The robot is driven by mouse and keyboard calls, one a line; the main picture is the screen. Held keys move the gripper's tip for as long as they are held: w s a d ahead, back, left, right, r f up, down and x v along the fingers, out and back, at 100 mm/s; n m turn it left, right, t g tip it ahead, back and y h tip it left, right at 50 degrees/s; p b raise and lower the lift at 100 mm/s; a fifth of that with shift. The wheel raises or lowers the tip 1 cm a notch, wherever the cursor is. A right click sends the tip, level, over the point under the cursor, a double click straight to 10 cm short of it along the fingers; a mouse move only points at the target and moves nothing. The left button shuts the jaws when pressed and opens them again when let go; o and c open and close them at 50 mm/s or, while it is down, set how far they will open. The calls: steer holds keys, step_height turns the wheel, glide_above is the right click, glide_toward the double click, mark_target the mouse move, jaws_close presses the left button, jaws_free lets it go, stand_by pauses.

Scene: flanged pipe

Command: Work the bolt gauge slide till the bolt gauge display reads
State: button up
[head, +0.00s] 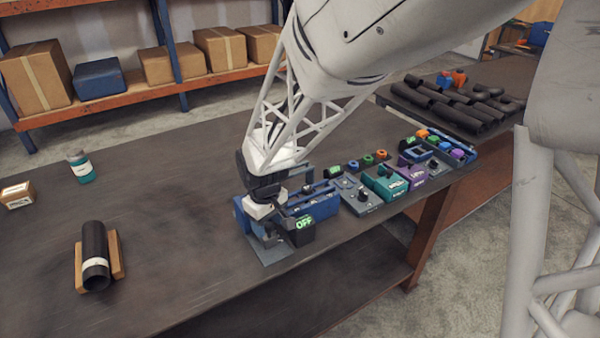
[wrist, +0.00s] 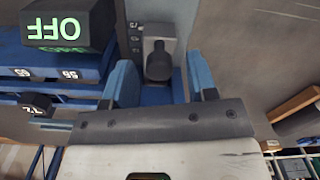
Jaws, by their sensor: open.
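The nearest display (head: 304,222) is a black box with green letters reading OFF. In the wrist view the same kind of display (wrist: 58,27) shows OFF upside down. A dark rounded knob on a grey block (wrist: 160,60), which looks like the gauge slide, lies between the two blue fingers of my gripper (wrist: 161,82). The fingers are open, with a visible gap on each side of the knob. In the head view my gripper (head: 268,207) is low over the gauge and hides most of the slide.
A blue rack (head: 318,198) stands behind the gauge. Control boxes with knobs (head: 388,182) line the table edge to the right. The table between is clear.

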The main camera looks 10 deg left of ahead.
steer(key=shift+c, duration=0.3)
jaws_close()
steer(key=shift+w+a, duration=0.7)
steer(key=shift+o, duration=0.3)
jaws_free()
steer(key=shift+r, duration=0.1)
step_height(320, 180, up, 8)
steer(key=shift+f, duration=0.2)
